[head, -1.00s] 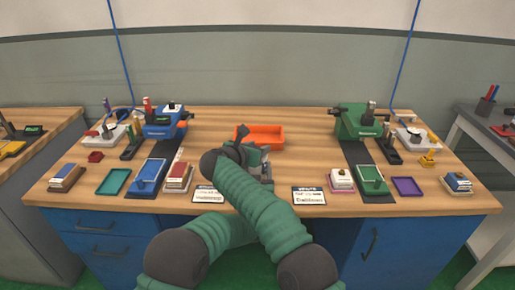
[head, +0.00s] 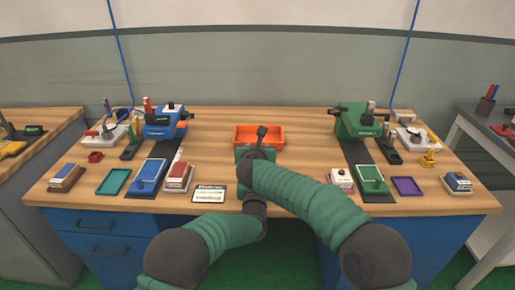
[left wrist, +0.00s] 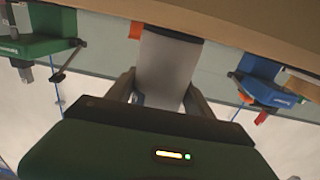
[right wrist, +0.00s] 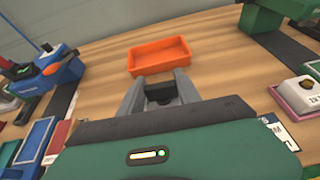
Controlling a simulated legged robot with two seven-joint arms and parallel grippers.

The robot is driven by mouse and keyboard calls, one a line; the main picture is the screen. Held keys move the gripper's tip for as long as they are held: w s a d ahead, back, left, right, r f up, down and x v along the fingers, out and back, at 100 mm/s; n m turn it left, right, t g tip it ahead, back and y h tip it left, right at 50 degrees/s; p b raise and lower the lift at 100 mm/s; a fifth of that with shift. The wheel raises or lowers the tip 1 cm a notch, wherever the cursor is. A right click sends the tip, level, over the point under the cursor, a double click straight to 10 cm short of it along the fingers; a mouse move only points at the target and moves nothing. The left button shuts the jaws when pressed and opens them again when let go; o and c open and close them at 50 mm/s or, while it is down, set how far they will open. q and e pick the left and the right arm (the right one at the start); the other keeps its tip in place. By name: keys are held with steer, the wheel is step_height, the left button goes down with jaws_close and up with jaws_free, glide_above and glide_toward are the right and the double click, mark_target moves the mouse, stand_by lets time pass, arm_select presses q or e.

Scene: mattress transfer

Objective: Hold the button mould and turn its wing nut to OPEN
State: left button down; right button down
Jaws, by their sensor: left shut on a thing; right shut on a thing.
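The button mould (left wrist: 166,68) shows in the left wrist view as a plain grey block between the fingers of my left gripper (left wrist: 160,95), which is shut on it. My right gripper (right wrist: 160,92) is shut on a small dark piece (right wrist: 159,94), which appears to be the wing nut; its shape and setting are mostly hidden by the fingers. In the head view my arms meet at the middle of the table front, and my right gripper's green body (head: 257,152) covers the mould. No OPEN mark is readable.
An orange tray (head: 245,142) lies just behind my grippers and also shows in the right wrist view (right wrist: 160,68). A blue machine (head: 165,125) and a green one (head: 358,125) stand on the wooden table at either side. A printed card (head: 209,194) lies at the front.

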arm_select(q)
steer(key=shift+a, duration=0.1)
arm_select(e)
steer(key=c, duration=0.8)
jaws_free()
steer(key=shift+c, duration=0.2)
steer(key=v, duration=1.2)
steer(key=shift+f, duration=0.1)
arm_select(q)
steer(key=shift+c, duration=1.5)
jaws_free()
